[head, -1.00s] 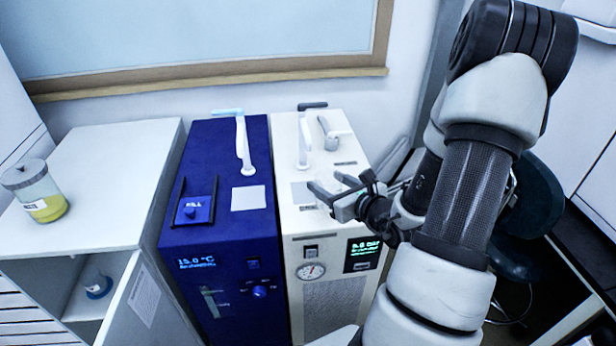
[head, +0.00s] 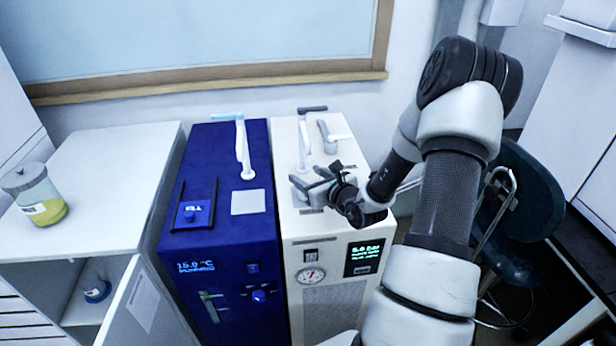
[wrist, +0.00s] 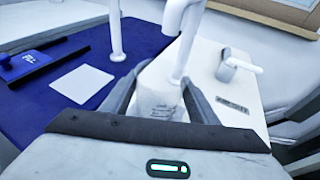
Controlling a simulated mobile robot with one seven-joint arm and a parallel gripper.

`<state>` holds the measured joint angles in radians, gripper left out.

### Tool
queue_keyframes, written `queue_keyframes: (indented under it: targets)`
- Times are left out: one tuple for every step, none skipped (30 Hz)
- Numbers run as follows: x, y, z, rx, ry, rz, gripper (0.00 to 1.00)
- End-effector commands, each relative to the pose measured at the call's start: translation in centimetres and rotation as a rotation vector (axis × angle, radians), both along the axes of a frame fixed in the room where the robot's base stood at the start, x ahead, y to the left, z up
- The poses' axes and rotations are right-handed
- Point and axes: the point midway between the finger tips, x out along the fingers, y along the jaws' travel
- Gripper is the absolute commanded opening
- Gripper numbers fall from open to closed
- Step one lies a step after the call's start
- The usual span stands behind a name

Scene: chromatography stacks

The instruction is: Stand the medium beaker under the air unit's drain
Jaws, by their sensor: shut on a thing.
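My gripper (head: 310,180) is over the top of the white air unit (head: 325,228), which carries a pressure gauge and a green display. In the wrist view its two dark fingers are shut on a clear beaker (wrist: 158,101) with faint markings, which looks upright. The beaker is hard to make out in the head view. A white spouted post (head: 303,145) and a short grey-white fitting (head: 330,137) stand on the unit behind the gripper. In the wrist view the post (wrist: 182,40) is just beyond the beaker. I cannot tell whether the beaker touches the unit's top.
A blue unit (head: 225,215) with its own white spouted post and a FILL cover adjoins on the left. A white cabinet (head: 110,170) with an open door bears a jar of yellow liquid (head: 36,196). A dark chair (head: 525,205) stands to the right.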

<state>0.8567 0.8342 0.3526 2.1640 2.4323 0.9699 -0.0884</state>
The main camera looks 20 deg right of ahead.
Motion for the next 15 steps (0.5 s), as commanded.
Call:
queue_keyframes:
  targets:
    - [0.0, 0.02, 0.04, 0.0, -0.001, 0.0, 0.3]
    - [0.0, 0.02, 0.02, 0.0, -0.001, 0.0, 0.3]
    - [0.0, 0.03, -0.09, 0.0, 0.0, 0.001, 0.3]
    - [0.0, 0.04, -0.22, 0.0, 0.0, 0.001, 0.3]
    - [0.0, 0.04, -0.35, 0.0, 0.0, 0.001, 0.3]
    - [0.0, 0.05, -0.48, -0.001, -0.001, 0.001, 0.3]
    - [-0.01, 0.05, -0.46, 0.0, 0.0, 0.001, 0.56]
    - [-0.01, 0.04, -0.34, 0.0, 0.0, 0.001, 0.61]
    - [-0.02, 0.04, -0.34, 0.0, 0.0, 0.001, 0.68]
    - [-0.02, 0.04, -0.35, 0.0, 0.0, 0.001, 0.73]
    - [-0.02, 0.04, -0.35, 0.0, 0.0, 0.001, 0.73]
    - [-0.02, 0.04, -0.35, 0.0, 0.0, 0.001, 0.73]
    - [-0.02, 0.04, -0.35, 0.0, 0.0, 0.001, 0.73]
    - [-0.02, 0.04, -0.35, 0.0, 0.0, 0.001, 0.73]
    - [-0.02, 0.04, -0.35, 0.0, 0.0, 0.001, 0.73]
